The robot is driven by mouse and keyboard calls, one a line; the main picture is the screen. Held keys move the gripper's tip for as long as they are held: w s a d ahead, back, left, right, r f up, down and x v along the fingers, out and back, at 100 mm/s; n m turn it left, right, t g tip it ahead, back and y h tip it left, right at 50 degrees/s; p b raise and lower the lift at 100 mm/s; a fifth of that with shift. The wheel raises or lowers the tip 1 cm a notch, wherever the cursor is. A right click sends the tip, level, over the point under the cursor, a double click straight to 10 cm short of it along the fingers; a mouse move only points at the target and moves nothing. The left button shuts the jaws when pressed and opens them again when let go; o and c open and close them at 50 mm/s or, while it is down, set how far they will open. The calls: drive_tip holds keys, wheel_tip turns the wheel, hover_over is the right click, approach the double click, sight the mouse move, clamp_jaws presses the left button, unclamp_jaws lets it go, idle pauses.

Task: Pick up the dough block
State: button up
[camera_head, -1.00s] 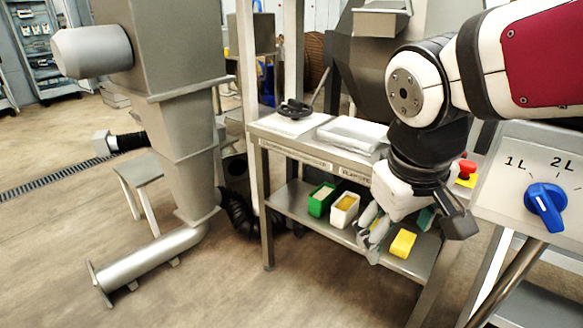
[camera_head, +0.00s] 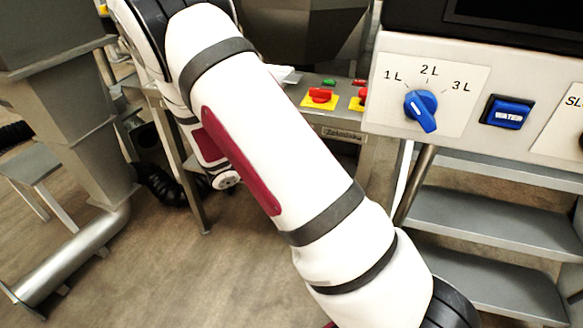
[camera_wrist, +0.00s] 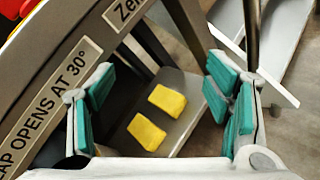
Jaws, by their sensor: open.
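Two yellow blocks lie side by side on a grey shelf (camera_wrist: 185,130) in the wrist view. One block (camera_wrist: 167,100) is farther off, the other block (camera_wrist: 146,132) nearer and to its left. I cannot tell for certain that either is the dough block. My gripper (camera_wrist: 160,90) is open and empty, with teal pads on both sides of the view. Both blocks show between the fingers, some way beyond them and not touched. In the head view my arm hides the shelf, and neither my gripper nor the blocks can be seen there.
A machine edge labelled "opens at 30°" (camera_wrist: 50,95) runs close along the left of the wrist view. A control panel with a blue knob (camera_head: 421,108) stands at the right of the head view, above grey steps (camera_head: 480,225). Bare floor (camera_head: 240,270) lies at lower left.

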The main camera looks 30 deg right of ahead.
drive_tip(key=w+a+f+n+t, duration=0.1)
drive_tip(key=w+f+n+t, duration=0.35)
drive_tip(key=f+n, duration=0.4)
drive_tip(key=w+f+n+t, duration=0.4)
drive_tip(key=f+n+t, duration=0.2)
drive_tip(key=f, duration=0.5)
drive_tip(key=shift+y, duration=0.4)
drive_tip(key=x, duration=0.2)
drive_tip(key=b+x, duration=0.1)
drive_tip(key=x, duration=0.1)
drive_tip(key=b+x, duration=0.1)
drive_tip(key=x, duration=0.2)
drive_tip(key=shift+f, duration=0.3)
drive_tip(key=shift+b+x, duration=1.5)
drive_tip(key=shift+x, duration=1.5)
drive_tip(key=shift+w+a+r, duration=0.1)
drive_tip(key=shift+r, duration=0.15)
drive_tip(key=c, duration=1.5)
drive_tip(key=shift+o, duration=0.2)
